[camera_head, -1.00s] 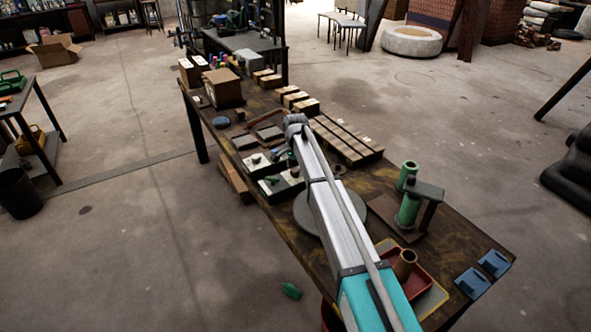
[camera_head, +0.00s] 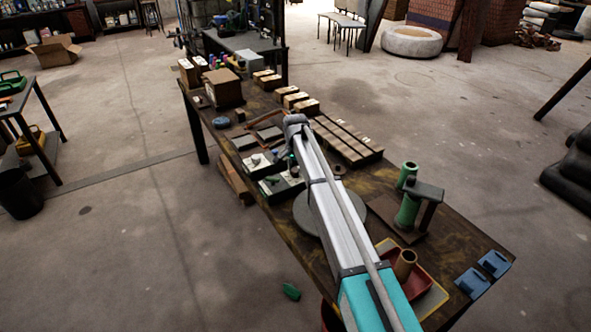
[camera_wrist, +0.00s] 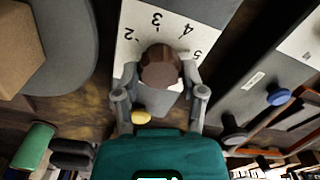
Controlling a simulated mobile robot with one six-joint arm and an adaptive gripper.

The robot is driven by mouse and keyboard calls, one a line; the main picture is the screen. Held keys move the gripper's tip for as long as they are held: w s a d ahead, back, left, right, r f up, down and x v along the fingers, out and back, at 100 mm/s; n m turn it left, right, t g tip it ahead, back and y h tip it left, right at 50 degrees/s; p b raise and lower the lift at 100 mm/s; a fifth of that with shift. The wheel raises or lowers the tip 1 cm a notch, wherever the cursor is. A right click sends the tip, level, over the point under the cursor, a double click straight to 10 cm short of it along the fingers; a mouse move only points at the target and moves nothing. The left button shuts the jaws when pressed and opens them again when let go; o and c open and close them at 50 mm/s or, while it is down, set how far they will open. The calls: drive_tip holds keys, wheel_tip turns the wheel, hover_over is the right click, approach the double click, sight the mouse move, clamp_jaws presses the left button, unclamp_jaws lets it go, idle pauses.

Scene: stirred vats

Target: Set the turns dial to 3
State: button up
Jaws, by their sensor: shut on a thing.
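The turns dial is a brown round knob (camera_wrist: 161,66) on a pale plate (camera_wrist: 128,55) printed with the numbers 2, 3, 4 and 5 in the wrist view. The numbers lie beyond the knob, with 3 nearly straight above it in the picture. My gripper (camera_wrist: 159,76) has one finger on each side of the knob and is shut on it. I cannot make out a pointer mark, so the dial's setting is unclear. In the head view my arm largely hides the gripper and the knob beside the control boxes (camera_head: 270,187).
A yellow button-like part (camera_wrist: 141,117) sits close to the left finger. Another panel with a blue knob (camera_wrist: 278,97) is to the right. In the head view a grey round plate (camera_head: 304,215), a green cylinder stand (camera_head: 408,211) and wooden boxes (camera_head: 345,143) crowd the workbench.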

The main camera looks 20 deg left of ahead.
drive_tip(key=n, duration=1.1)
drive_tip(key=shift+n, duration=0.3)
drive_tip(key=n, duration=0.4)
idle(0.4)
drive_tip(key=o, duration=1.1)
drive_tip(key=shift+o, duration=0.2)
